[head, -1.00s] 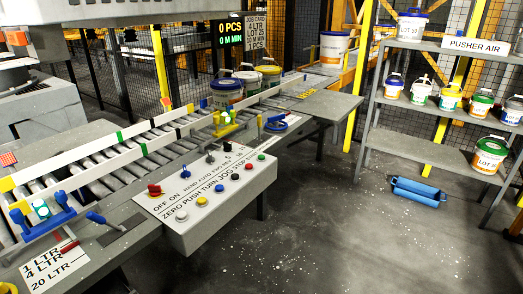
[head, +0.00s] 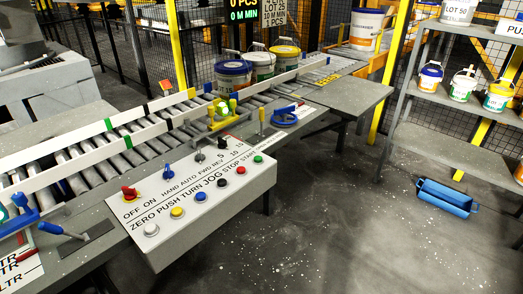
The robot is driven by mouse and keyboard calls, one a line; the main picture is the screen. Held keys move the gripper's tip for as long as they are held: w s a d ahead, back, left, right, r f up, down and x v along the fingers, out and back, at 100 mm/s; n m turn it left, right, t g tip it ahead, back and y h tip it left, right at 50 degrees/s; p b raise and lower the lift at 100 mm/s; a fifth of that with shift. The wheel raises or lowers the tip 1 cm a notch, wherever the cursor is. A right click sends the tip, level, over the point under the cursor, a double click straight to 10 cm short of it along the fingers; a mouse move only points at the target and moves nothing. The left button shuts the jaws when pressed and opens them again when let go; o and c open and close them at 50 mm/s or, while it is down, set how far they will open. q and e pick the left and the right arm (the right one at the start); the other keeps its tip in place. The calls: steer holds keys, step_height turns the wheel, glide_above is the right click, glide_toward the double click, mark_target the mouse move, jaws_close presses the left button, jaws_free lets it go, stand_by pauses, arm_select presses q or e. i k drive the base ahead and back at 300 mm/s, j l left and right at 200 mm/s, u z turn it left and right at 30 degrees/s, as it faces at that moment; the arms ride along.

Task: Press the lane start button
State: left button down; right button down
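The control panel (head: 215,212) is a pale sloped box on the near side of the roller conveyor. A row of round buttons runs along its lower part, with the printed words ZERO, PUSH, TURN, JOG, STOP and START. The green button (head: 258,159) is at the far right end, by START. The red button (head: 240,170) beside it is by STOP. Black (head: 221,182), blue (head: 200,196), yellow (head: 177,212) and white (head: 151,229) buttons follow to the left. Neither of my grippers is in view.
A red OFF/ON switch (head: 130,193) and a blue HAND/AUTO selector (head: 168,171) sit above the buttons. Pails, including a blue-lidded one (head: 233,76), stand on the conveyor (head: 97,165). A shelf (head: 448,137) and a blue tray (head: 447,197) are at right. Floor before the panel is clear.

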mark_target(257, 159)
steer(key=i+l+u, duration=0.1)
steer(key=i+l, duration=0.35)
steer(key=l, duration=0.15)
steer(key=i+l+u, duration=0.15)
steer(key=i+l, duration=0.3)
steer(key=l, duration=0.25)
steer(key=i+l+u, duration=0.15)
steer(key=i+l, duration=0.25)
steer(key=l, duration=0.3)
steer(key=i+l+u, duration=0.15)
steer(key=l, duration=0.2)
steer(key=i, duration=0.05)
